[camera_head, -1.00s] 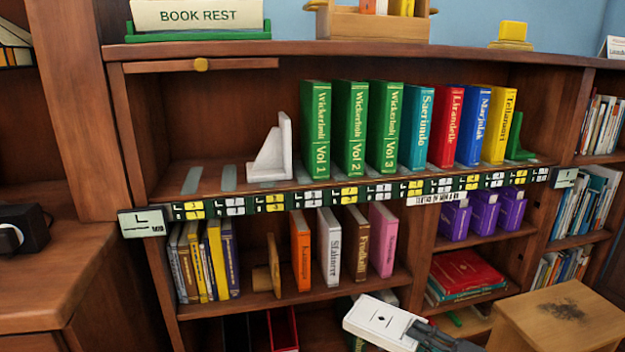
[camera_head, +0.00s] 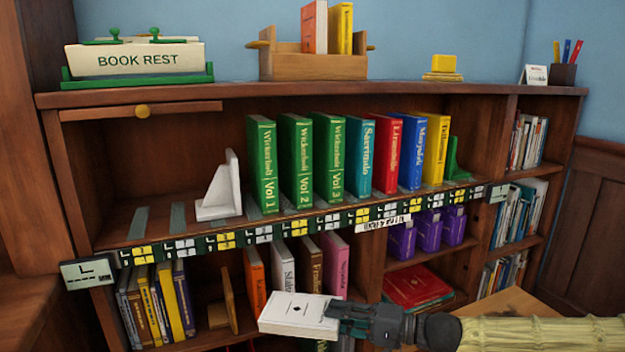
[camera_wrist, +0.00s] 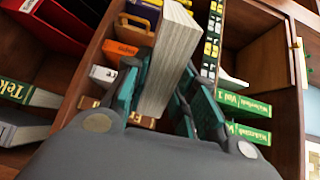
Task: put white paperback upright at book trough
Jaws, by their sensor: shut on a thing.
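The white paperback (camera_head: 298,315) is held by my gripper (camera_head: 345,318) in front of the lower shelf, lying nearly flat with its cover up in the head view. In the wrist view the paperback (camera_wrist: 172,60) shows its page edges between the two teal fingers (camera_wrist: 163,88), which are shut on it. The book trough, a wooden box (camera_head: 290,67), stands on top of the bookcase. It holds an orange book (camera_head: 314,27) and a yellow book (camera_head: 340,29) at its right part; its left part looks empty.
The green book rest (camera_head: 138,78) stands left of the trough, with a yellow block (camera_head: 443,64) to the right. Below is a shelf with a white bookend (camera_head: 222,190) and a row of upright books (camera_head: 297,160).

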